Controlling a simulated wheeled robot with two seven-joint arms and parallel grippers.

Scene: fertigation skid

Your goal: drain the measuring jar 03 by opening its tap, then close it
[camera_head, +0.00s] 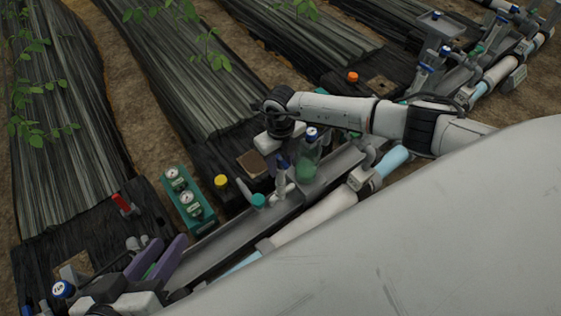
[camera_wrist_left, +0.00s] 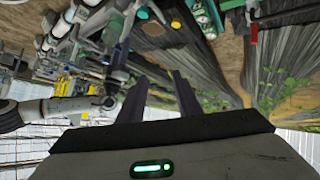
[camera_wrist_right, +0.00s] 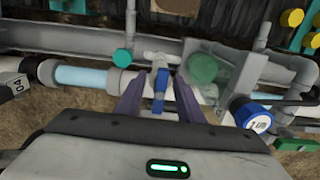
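A clear measuring jar (camera_head: 306,166) with green liquid stands on the grey skid in the head view; I cannot read a number 03 on it. A rounded green shape (camera_wrist_right: 203,68) in the right wrist view looks like this jar. A blue tap handle (camera_wrist_right: 161,85) sits on a white-grey valve body. My right gripper (camera_wrist_right: 160,103) is open, with one purple finger on each side of the blue handle and gaps visible. My right arm partly hides this area in the head view. My left gripper (camera_head: 156,258) is open and empty at lower left, away from the jar.
A green gauge panel (camera_head: 188,200), a yellow cap (camera_head: 221,181) and a teal knob (camera_head: 259,200) stand left of the jar. A blue cap (camera_wrist_right: 250,114) is close to the right of my right fingers. Pipes run along the skid. A tag 04 (camera_wrist_right: 14,86) shows at left.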

